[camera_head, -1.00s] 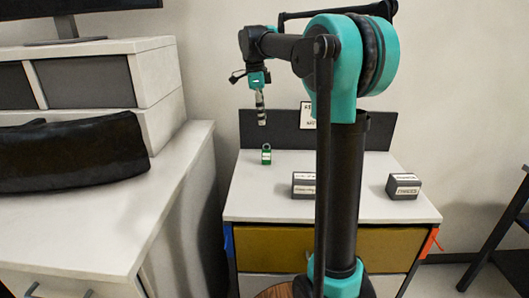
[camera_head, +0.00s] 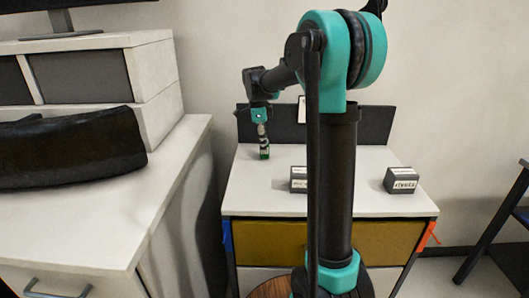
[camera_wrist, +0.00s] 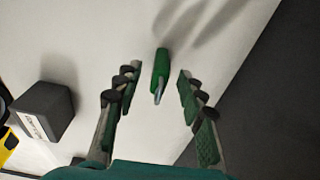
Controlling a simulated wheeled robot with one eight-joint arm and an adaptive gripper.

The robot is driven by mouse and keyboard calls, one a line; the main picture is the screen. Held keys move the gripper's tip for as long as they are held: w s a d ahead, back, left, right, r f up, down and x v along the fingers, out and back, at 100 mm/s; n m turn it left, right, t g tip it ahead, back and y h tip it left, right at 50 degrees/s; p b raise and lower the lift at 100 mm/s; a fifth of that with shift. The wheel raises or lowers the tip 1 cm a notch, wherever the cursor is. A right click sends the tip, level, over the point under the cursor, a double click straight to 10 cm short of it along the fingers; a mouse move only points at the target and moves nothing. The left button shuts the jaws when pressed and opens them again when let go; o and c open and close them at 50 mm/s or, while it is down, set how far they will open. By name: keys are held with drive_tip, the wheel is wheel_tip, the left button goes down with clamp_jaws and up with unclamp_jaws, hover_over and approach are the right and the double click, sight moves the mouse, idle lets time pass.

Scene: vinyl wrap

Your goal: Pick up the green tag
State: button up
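The green tag (camera_wrist: 161,68) shows in the wrist view between the two finger lines of my gripper (camera_wrist: 159,82), with its metal loop pointing toward me. The fingers are spread, with a gap on each side of the tag. In the head view the green tag (camera_head: 264,154) stands on the white cabinet top (camera_head: 350,198), at the left. My gripper (camera_head: 263,143) is right above it there, pointing down, and hides its upper part. I cannot tell from the head view whether they touch.
A grey labelled block (camera_head: 298,180) stands behind my arm column, and another labelled block (camera_head: 401,180) stands at the right. A dark back panel (camera_head: 375,125) rises at the rear. A white desk (camera_head: 120,215) with a black rolled object (camera_head: 70,150) is at the left.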

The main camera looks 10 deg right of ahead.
sight(266, 158)
drive_tip(key=shift+d+f, duration=0.15)
drive_tip(key=shift+f, duration=1.55)
clamp_jaws()
